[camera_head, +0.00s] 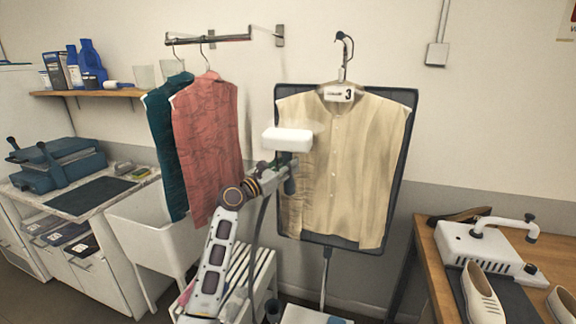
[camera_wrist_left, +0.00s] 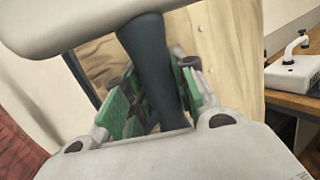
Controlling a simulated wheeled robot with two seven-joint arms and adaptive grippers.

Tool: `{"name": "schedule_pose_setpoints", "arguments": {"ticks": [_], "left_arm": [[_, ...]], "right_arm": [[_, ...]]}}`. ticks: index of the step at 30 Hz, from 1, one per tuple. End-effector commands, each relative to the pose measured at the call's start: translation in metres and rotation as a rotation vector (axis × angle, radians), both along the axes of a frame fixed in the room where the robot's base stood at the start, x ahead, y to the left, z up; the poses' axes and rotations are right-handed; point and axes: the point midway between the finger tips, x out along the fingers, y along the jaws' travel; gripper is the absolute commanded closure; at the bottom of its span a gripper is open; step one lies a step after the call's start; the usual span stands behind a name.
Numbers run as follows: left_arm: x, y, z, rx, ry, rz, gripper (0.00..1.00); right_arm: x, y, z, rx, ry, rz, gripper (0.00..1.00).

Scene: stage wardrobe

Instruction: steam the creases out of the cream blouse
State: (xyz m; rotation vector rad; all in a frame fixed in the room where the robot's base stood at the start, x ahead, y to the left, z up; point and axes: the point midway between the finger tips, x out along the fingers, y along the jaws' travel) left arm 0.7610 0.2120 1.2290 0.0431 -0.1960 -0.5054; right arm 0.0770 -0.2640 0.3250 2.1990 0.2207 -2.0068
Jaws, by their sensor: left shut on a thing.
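The cream blouse (camera_head: 352,165) hangs on a hanger against a dark upright board (camera_head: 402,98), with a tag marked 3 at its neck. Soft darker vertical streaks show on its front. My left gripper (camera_head: 286,172) is shut on the dark handle of the steamer, which also shows in the left wrist view (camera_wrist_left: 155,65). The steamer's white head (camera_head: 287,138) is up in front of the blouse's left edge, with a faint haze beside it. I cannot tell whether it touches the cloth. My right gripper is out of view.
A coral top (camera_head: 208,140) and a teal garment (camera_head: 168,155) hang from a wall rail to the left, above a white sink (camera_head: 150,237). A wooden table (camera_head: 433,262) with a white machine (camera_head: 480,245) and shoes stands at the right.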

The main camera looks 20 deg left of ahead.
Motion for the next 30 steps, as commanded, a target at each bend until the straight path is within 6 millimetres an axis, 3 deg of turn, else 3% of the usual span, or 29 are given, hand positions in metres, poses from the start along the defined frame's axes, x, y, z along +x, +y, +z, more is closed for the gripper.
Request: {"name": "schedule_pose_setpoints", "arguments": {"ticks": [10,30], "left_arm": [[0.0,0.0,0.0,-0.001,-0.003,0.001,1.0],[0.0,0.0,-0.021,-0.002,-0.003,0.001,1.0]], "right_arm": [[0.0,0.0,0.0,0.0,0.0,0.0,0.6],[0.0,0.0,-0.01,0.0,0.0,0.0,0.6]]}}
